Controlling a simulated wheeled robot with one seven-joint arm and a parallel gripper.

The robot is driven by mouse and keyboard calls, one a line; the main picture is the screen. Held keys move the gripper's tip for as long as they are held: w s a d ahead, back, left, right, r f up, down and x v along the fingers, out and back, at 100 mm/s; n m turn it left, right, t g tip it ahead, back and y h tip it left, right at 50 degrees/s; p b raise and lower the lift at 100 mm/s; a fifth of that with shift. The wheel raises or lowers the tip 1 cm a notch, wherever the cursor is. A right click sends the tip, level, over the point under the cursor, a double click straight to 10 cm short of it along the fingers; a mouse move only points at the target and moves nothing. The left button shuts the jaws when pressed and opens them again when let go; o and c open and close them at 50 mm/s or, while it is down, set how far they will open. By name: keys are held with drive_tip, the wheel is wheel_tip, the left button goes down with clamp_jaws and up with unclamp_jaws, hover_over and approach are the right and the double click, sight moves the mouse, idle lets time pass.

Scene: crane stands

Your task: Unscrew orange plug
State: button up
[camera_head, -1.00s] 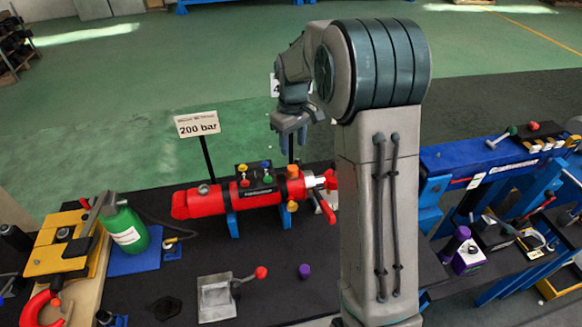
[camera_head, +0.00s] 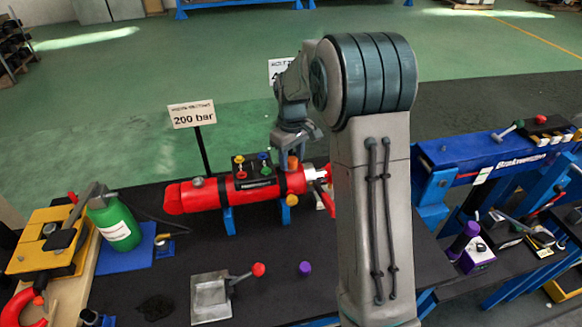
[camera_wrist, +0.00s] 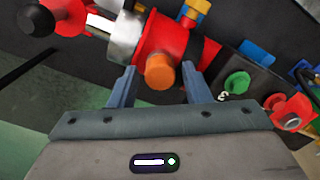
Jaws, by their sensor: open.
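The orange plug (camera_head: 293,162) stands up from the right part of the red cylinder (camera_head: 215,193), near its silver rod end. In the wrist view, the orange plug (camera_wrist: 159,72) shows between the two blue-grey fingertips of my gripper (camera_wrist: 158,80). There is a gap on either side of it, and the fingers are open and empty. In the head view, my gripper (camera_head: 293,146) is just above the plug, and its fingertips are hard to make out. The height between fingertips and plug is hard to judge.
Green, blue and yellow knobs sit on a black block (camera_head: 253,172) left of the plug. A "200 bar" sign (camera_head: 192,115) stands behind the cylinder. A green bottle (camera_head: 115,226) is at left. The black table is mostly clear in front, with a grey metal block (camera_head: 211,297) and a purple cap (camera_head: 305,268).

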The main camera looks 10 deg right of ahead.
drive_tip(key=c, duration=0.9)
drive_tip(key=shift+r, duration=0.1)
drive_tip(key=n, duration=0.5)
drive_tip(key=shift+p, duration=0.35)
drive_tip(key=shift+r+n+p, duration=0.1)
drive_tip(key=shift+n+p, duration=0.2)
drive_tip(key=shift+n, duration=0.9)
drive_tip(key=shift+n+p, duration=0.3)
drive_tip(key=shift+n, duration=1.2)
